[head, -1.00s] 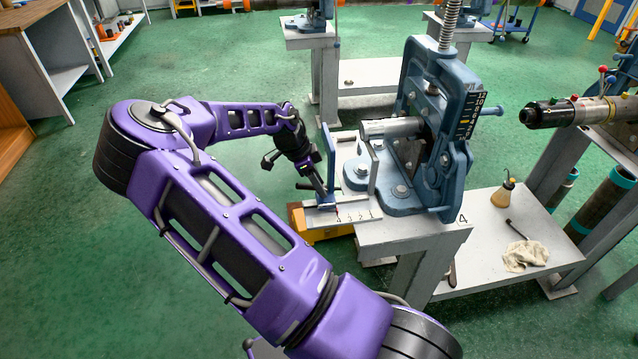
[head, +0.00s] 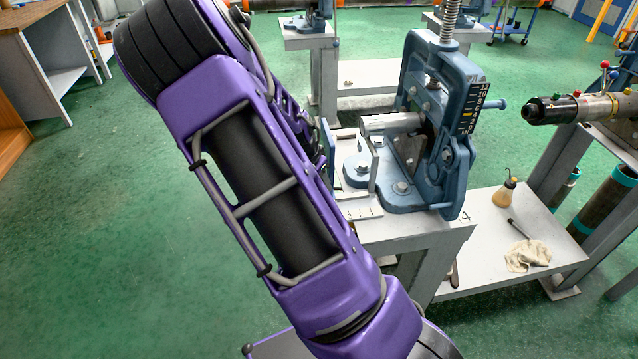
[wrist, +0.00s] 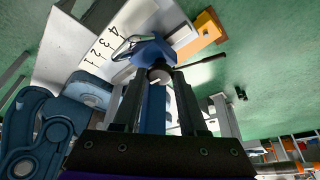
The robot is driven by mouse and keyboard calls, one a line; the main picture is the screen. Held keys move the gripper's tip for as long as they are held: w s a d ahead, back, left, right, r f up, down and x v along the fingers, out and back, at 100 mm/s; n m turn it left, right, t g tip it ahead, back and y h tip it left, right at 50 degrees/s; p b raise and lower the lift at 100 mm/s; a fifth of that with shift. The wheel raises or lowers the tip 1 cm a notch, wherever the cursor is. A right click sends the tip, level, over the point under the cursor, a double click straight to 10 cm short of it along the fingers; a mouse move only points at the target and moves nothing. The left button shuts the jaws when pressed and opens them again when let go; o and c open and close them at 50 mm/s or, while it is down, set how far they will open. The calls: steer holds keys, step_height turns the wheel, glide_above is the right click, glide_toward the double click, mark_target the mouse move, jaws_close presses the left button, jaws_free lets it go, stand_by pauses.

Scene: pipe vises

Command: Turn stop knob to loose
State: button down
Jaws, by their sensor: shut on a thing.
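In the wrist view my gripper (wrist: 158,86) is shut on the stop knob (wrist: 160,75), a small round grey knob with a pale mark on its face. The knob sits on the blue stop (wrist: 153,50), beside a white scale (wrist: 108,47) marked 1 to 4. In the head view my arm hides my gripper and the knob. The stop's upright blue plate (head: 328,148) shows just past the arm, and part of the scale (head: 362,210) lies on the bench edge. I cannot tell whether the knob stands at loose.
The blue pipe vise (head: 437,125) holds a grey pipe (head: 392,123) on the bench, right of the stop. Open green floor is at left.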

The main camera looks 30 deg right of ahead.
steer(key=shift+n, duration=0.3)
steer(key=shift+c, duration=2.2)
jaws_free()
steer(key=p+v, duration=0.5)
steer(key=v, duration=1.2)
steer(key=shift+s+r, duration=0.2)
steer(key=shift+s, duration=0.05)
steer(key=shift+w, duration=0.1)
